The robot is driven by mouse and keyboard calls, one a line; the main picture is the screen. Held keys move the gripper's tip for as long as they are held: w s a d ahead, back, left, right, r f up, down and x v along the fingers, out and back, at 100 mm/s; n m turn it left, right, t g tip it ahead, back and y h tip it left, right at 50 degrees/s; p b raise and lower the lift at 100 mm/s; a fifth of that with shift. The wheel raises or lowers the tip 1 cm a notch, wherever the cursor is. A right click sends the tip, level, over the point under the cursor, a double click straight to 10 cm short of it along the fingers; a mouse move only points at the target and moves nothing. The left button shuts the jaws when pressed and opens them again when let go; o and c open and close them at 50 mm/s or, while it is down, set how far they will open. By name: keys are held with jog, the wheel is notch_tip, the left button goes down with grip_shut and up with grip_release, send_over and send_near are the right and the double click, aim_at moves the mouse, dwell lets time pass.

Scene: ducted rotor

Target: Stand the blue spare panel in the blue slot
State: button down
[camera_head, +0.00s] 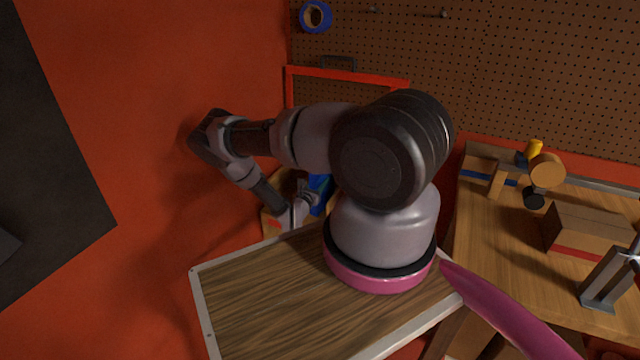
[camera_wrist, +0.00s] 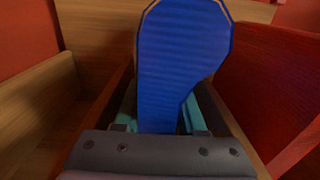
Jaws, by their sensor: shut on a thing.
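The blue spare panel (camera_wrist: 183,48), broad and rounded at the far end with a narrower part nearer me, fills the middle of the wrist view. My gripper (camera_wrist: 160,112) is shut on this narrower part, with a teal finger on each side. In the head view a bit of blue (camera_head: 321,188) shows beside my gripper (camera_head: 294,212), mostly hidden behind my arm. I cannot make out a blue slot in either view.
In the wrist view wooden boards (camera_wrist: 35,110) stand left of the panel, and a red board (camera_wrist: 275,85) stands close on the right. In the head view a workbench (camera_head: 490,235) at the right bears a cardboard box (camera_head: 590,230) and a grey bracket (camera_head: 605,280). A red wall (camera_head: 150,150) is at the left.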

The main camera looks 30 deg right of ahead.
jog(key=shift+f, duration=0.2)
jog(key=shift+c, duration=2.4)
grip_release()
jog(key=shift+f, duration=0.1)
jog(key=shift+s+a, duration=0.1)
jog(key=shift+a, duration=0.15)
jog(key=v, duration=1.1)
jog(key=shift+s, duration=0.25)
jog(key=shift+a+r, duration=0.15)
jog(key=shift+r, duration=0.1)
